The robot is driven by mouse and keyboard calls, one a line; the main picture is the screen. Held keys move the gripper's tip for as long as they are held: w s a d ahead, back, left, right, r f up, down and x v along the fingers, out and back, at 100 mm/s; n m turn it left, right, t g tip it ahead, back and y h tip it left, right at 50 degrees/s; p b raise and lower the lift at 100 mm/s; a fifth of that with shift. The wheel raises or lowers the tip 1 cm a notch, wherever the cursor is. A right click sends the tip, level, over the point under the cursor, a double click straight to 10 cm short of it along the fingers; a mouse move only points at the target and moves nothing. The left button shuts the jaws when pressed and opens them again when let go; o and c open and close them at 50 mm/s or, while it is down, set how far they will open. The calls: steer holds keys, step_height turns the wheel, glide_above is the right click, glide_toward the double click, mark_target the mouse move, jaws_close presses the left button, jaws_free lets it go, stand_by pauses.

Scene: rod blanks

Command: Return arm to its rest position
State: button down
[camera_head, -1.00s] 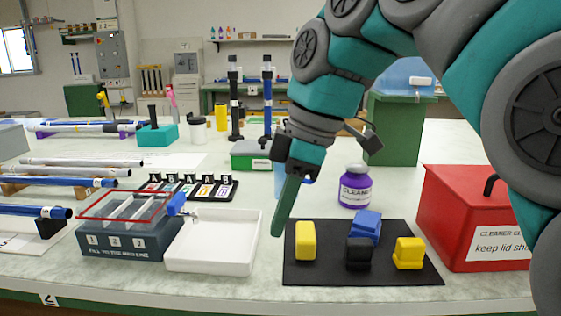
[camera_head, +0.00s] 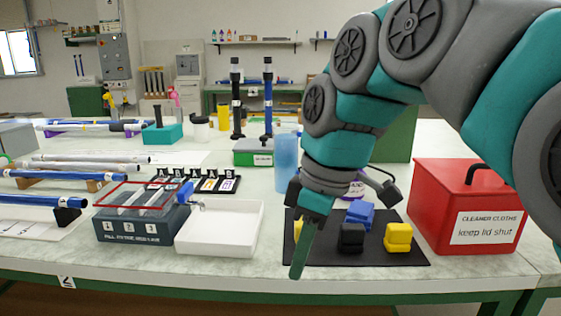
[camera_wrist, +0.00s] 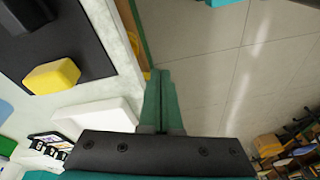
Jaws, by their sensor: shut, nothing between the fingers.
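My gripper (camera_head: 302,250) hangs pointing down at the front edge of the bench, in front of the left part of the black mat (camera_head: 408,253). Its green fingers are together with nothing between them. In the wrist view the closed fingers (camera_wrist: 162,100) point past the bench edge, with grey floor beyond. My arm comes in from the right side of the head view and hides part of the mat and the purple-labelled bottle (camera_head: 355,189).
Yellow, black and blue blocks (camera_head: 351,237) sit on the mat. The red lidded box (camera_head: 468,205) stands to its right. A white tray (camera_head: 222,245) and a numbered grey box (camera_head: 140,228) stand left of my gripper. A blue cylinder (camera_head: 286,165) stands behind it. Open floor lies before the bench.

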steer(key=s+d+f+m+h, duration=0.1)
steer(key=s+d+f+m, duration=0.5)
steer(key=f, duration=0.5)
steer(key=s+d+f+m+g+h, duration=0.1)
steer(key=s+d+f+m, duration=0.5)
steer(key=s+f+m, duration=0.2)
step_height(320, 180, down, 4)
steer(key=shift+s+d+g+h, duration=0.15)
steer(key=shift+s+g+h, duration=0.15)
steer(key=shift+s, duration=0.75)
